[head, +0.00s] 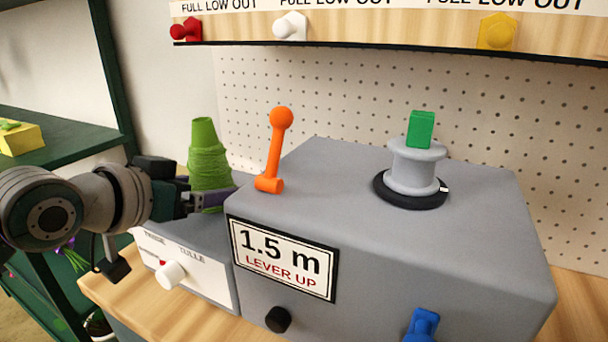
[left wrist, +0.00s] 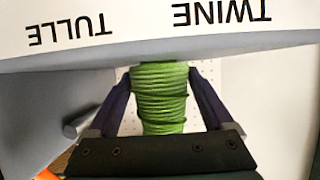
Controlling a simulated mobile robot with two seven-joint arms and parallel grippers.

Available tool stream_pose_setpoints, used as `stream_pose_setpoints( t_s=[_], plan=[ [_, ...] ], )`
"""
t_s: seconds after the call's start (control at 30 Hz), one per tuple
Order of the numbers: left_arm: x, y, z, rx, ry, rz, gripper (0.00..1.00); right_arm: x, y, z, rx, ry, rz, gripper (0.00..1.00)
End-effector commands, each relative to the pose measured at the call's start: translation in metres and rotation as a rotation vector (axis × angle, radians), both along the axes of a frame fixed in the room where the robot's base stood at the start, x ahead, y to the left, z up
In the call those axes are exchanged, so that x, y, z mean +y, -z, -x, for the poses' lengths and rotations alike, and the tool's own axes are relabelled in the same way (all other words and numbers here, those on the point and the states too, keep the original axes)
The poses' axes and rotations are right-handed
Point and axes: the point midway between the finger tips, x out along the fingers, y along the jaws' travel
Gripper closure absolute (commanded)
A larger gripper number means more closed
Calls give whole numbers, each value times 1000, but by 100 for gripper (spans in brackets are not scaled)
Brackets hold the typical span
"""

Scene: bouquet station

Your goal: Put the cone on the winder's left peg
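The green wound cone (head: 208,155) stands upright, narrow end up, at the winder's left section (head: 215,248) in the head view. In the left wrist view the cone (left wrist: 160,98) sits between both fingers. My left gripper (head: 212,197) is low at the cone, its fingers one on each side and seeming to touch it. The cone's bottom and the left peg are hidden, so I cannot tell whether it is around the peg. A grey peg (left wrist: 82,120) shows beside the cone in the left wrist view. My right gripper is not in view.
The orange lever (head: 274,150) stands up on the grey housing (head: 330,190) right of the cone. A pale spool with a green block (head: 421,128) is farther right. A white knob (head: 170,274) and a blue part (head: 422,325) are in front. A pegboard (head: 350,105) is behind.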

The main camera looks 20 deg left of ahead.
Motion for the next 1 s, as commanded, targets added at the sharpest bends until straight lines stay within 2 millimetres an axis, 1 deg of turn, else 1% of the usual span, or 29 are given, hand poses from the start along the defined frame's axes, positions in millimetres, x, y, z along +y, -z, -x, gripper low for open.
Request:
stream_pose_setpoints(
  t_s=[0.03,0.1,0.33,0.4,0.47,0.57,0.8,1.0],
  plan=[
    [0,-1,0,0,0,0,8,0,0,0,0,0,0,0],
    [0,-1,0,0,0,0,0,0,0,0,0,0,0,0],
    [0,-1,0,0,0,0,0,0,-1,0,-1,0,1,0],
    [0,-5,0,-1,0,0,0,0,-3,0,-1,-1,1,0],
    [1,-6,4,0,0,-1,0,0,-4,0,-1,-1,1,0],
    [2,-11,17,2,0,-1,0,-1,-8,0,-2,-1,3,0],
    [4,-30,62,3,1,-1,0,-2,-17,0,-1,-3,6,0],
    [8,-42,93,3,0,1,0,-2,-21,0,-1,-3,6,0]
  ],
)
